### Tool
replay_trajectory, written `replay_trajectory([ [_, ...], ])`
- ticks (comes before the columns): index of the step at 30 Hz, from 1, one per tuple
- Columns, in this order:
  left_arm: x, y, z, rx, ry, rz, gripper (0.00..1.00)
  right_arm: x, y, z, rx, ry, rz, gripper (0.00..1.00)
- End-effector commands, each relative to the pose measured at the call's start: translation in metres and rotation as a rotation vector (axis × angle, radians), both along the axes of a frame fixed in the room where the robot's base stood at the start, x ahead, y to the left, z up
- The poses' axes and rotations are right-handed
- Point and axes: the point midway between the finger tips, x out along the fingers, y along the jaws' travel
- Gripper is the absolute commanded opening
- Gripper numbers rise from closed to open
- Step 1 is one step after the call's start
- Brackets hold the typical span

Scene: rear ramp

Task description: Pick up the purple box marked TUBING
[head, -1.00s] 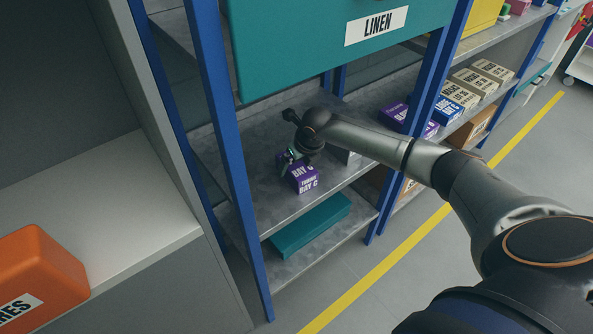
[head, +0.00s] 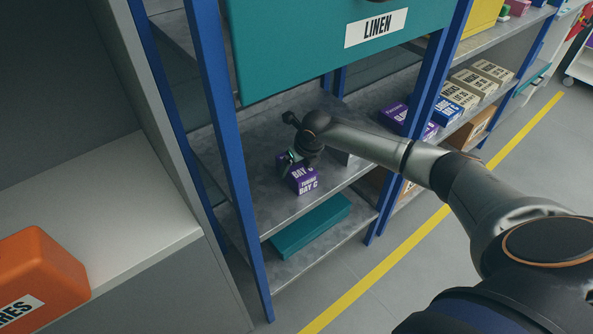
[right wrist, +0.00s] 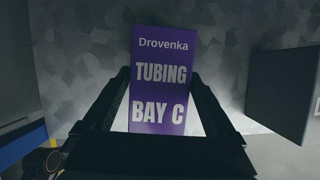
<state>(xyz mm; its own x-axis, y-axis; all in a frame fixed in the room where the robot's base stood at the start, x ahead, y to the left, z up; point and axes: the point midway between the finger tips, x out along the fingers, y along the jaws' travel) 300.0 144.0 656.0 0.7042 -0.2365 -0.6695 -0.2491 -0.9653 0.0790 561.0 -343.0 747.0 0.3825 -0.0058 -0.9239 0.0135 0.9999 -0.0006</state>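The purple box marked TUBING, BAY C (head: 305,183) stands on the grey middle shelf (head: 262,205), near its front edge. It also shows in the right wrist view (right wrist: 160,95), with its lettering upright. My right gripper (head: 292,160) reaches down over the box from above. In the right wrist view its two dark fingers (right wrist: 157,77) stand on either side of the box. Bright gaps show between the fingers and the box, so it looks open around it. Part of the box is hidden behind the gripper in the head view. My left gripper is not in view.
A grey block (right wrist: 285,95) stands to the right of the box. A large teal LINEN bin (head: 300,50) is above, and a teal box (head: 312,226) lies on the shelf below. A blue upright (head: 232,170) stands to the left. More purple boxes (head: 393,116) are farther right.

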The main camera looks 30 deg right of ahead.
Motion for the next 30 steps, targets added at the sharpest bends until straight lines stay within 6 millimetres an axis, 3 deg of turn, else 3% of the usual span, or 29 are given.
replay_trajectory([
  [2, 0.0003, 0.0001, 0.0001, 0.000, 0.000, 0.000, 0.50, 0.0000, 0.0000, 0.0000, 0.000, 0.000, 0.000, 0.81],
  [20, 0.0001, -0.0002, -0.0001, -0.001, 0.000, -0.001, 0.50, 0.0001, -0.0002, 0.0003, 0.000, 0.000, 0.000, 0.13],
  [30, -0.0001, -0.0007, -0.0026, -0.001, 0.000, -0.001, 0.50, 0.0010, -0.0005, 0.0033, 0.000, -0.004, -0.001, 0.13],
])
